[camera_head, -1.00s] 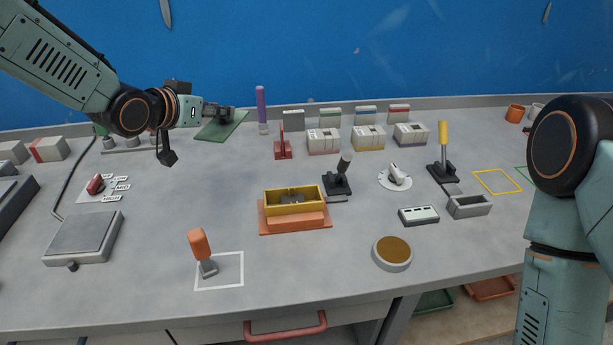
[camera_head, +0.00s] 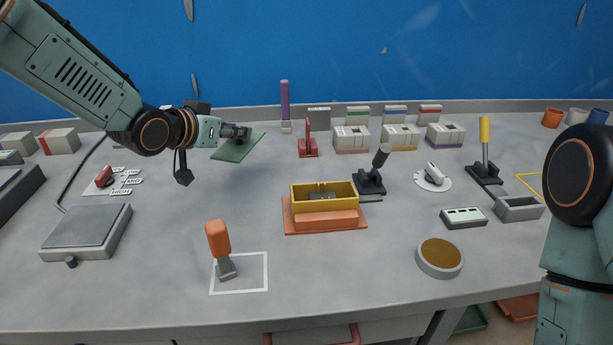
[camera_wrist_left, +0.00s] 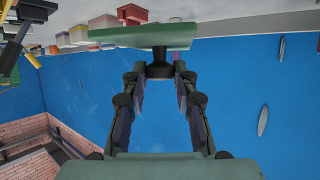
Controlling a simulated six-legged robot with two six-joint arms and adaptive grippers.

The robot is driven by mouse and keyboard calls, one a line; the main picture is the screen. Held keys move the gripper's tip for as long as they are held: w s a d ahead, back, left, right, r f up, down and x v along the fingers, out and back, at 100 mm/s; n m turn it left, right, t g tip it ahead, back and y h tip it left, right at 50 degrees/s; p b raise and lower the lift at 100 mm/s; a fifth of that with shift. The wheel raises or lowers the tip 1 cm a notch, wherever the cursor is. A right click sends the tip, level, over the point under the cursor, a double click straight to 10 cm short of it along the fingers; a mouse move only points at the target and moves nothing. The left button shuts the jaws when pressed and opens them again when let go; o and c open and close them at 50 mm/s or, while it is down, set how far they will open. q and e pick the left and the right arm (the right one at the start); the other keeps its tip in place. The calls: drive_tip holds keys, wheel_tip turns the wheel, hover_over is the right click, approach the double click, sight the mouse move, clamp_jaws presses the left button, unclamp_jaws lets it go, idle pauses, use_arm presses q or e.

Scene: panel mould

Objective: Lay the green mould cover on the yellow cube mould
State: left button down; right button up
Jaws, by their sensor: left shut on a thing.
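The green mould cover (camera_head: 233,150) is a thin flat plate with a dark knob. My left gripper (camera_head: 243,133) is shut on that knob and holds the cover, somewhat tilted, at the back left. In the left wrist view the fingers (camera_wrist_left: 163,80) close around the knob under the cover (camera_wrist_left: 145,36). The yellow cube mould (camera_head: 323,205) is an open-topped box on an orange base plate near the table's middle, to the right of and nearer than the cover. Its dark inside shows. My right arm shows at the right edge; its gripper is out of view.
A purple post (camera_head: 285,103) and a red clamp (camera_head: 308,142) stand right of the cover. A black-handled tool (camera_head: 372,175) stands close to the mould's right. An orange-handled tool (camera_head: 220,245) stands in front. Bare table lies between cover and mould.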

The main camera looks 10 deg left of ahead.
sight(233, 152)
use_arm(q)
drive_tip(key=f, duration=0.1)
drive_tip(key=f+b, duration=0.1)
drive_tip(key=f, duration=0.3)
drive_tip(key=shift+w+d+f, duration=0.1)
drive_tip(key=shift+d, duration=0.2)
drive_tip(key=shift+a+f+b, duration=0.2)
drive_tip(key=shift+f+b, duration=0.05)
drive_tip(key=shift+f, duration=0.25)
drive_tip(key=shift+a+f+b, duration=0.15)
drive_tip(key=shift+f+b, duration=0.1)
drive_tip(key=shift+f, duration=0.2)
wheel_tip(233, 152, down, 2)
drive_tip(key=shift+d+f+b, duration=0.1)
drive_tip(key=shift+d+b, duration=0.05)
drive_tip(key=shift+b, duration=0.2)
drive_tip(key=shift+d+f, duration=0.1)
drive_tip(key=shift+f, duration=0.25)
drive_tip(key=shift+w, duration=0.1)
drive_tip(key=shift+a+f, duration=0.1)
drive_tip(key=shift+a, duration=0.1)
drive_tip(key=c, duration=1.4)
unclamp_jaws()
drive_tip(key=shift+d, duration=0.15)
drive_tip(key=o, duration=0.3)
drive_tip(key=shift+f, duration=0.1)
drive_tip(key=shift+o, duration=0.3)
